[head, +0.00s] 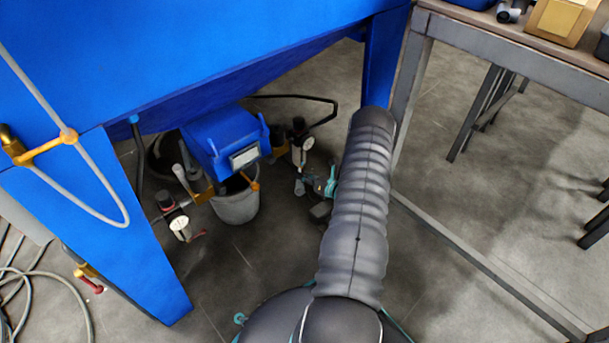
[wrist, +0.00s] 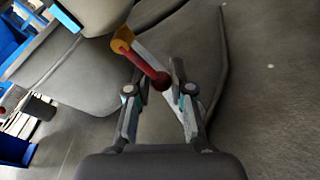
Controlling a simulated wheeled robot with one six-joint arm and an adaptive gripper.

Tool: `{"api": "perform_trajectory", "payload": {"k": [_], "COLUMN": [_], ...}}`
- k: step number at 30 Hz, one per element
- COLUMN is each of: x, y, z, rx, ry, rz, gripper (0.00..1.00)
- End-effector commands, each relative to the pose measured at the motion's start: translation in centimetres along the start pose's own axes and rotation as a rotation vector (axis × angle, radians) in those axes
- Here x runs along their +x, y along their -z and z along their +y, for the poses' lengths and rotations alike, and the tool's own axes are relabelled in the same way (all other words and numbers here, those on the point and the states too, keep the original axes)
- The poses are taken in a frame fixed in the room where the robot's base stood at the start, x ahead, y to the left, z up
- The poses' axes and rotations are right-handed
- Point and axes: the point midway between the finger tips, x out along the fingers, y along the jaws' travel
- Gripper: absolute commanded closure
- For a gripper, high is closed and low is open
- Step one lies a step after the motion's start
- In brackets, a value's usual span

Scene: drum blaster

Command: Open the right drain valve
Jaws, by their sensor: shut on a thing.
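The right drain valve shows in the wrist view as a yellow-orange fitting (wrist: 122,42) with a red handle (wrist: 146,66) ending in a round red knob. My gripper (wrist: 158,80) has its two fingers on either side of the handle's knob end and is shut on it. In the head view my gripper (head: 312,187) is beside a white round gauge (head: 307,143), under the blue machine. My own arm hides part of the area there, and the red handle is not clear in that view.
A grey bucket (head: 237,205) stands under a blue box (head: 222,142), left of my gripper. A blue leg (head: 382,62) and a metal-framed table (head: 500,48) stand to the right. Open floor lies in front.

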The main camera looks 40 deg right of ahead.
Motion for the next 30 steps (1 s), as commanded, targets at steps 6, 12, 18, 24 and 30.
{"api": "perform_trajectory", "payload": {"k": [6, 12, 18, 24, 30], "x": [0.09, 0.10, 0.10, 0.07, -0.01], "y": [-0.32, -0.32, -0.33, -0.17, -0.05], "z": [-0.03, -0.01, -0.02, 0.05, 0.08], "rx": [0.028, 0.032, 0.031, 0.033, 0.034], "ry": [-0.005, -0.006, -0.006, -0.006, -0.007], "rz": [-0.010, -0.010, -0.010, -0.008, -0.006], "gripper": [1.00, 1.00, 0.76, 0.53, 0.53]}}
